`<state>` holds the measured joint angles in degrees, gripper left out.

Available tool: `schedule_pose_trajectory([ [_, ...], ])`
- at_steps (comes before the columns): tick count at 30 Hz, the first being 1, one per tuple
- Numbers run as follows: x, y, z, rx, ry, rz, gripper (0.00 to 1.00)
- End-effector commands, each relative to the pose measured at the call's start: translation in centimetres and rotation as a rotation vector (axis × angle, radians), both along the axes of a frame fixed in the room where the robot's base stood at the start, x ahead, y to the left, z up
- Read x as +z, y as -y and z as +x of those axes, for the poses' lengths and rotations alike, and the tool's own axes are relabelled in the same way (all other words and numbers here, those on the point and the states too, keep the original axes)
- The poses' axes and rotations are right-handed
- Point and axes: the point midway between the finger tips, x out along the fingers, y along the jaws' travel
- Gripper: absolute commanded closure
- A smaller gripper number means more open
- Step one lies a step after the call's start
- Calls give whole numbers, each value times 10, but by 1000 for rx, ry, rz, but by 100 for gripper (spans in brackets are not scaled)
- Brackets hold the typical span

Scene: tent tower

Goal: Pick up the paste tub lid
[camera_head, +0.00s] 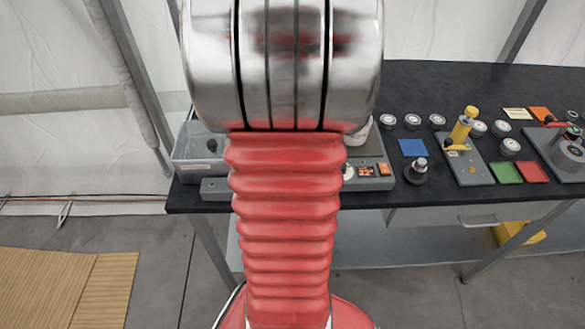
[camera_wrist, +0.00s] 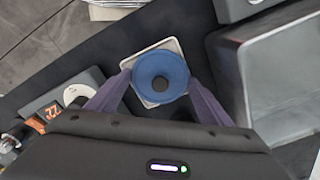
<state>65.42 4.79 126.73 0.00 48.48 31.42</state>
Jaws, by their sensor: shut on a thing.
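In the wrist view, the paste tub lid (camera_wrist: 148,63) looks like a blue round piece with a dark knob at its centre. My gripper (camera_wrist: 160,80) is shut on it, with one purple finger at each side. A light square-rimmed piece (camera_wrist: 174,44) shows around and behind the lid; I cannot tell whether the two touch. In the head view, my arm hides the lid and the gripper.
A grey bin (camera_wrist: 285,65) stands right of the gripper in the wrist view. A grey unit with an orange display (camera_head: 366,171) sits near the front edge of the black table (camera_head: 440,85). Small discs, colored plates and a yellow-handled fixture (camera_head: 464,122) stand farther right.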

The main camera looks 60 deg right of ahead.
Motion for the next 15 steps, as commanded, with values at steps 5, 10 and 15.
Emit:
schedule_pose_trajectory([
  [5,0,0,0,0,0,0,48],
  [10,7,1,0,0,1,-1,48],
  [15,28,1,0,0,2,-4,48],
])
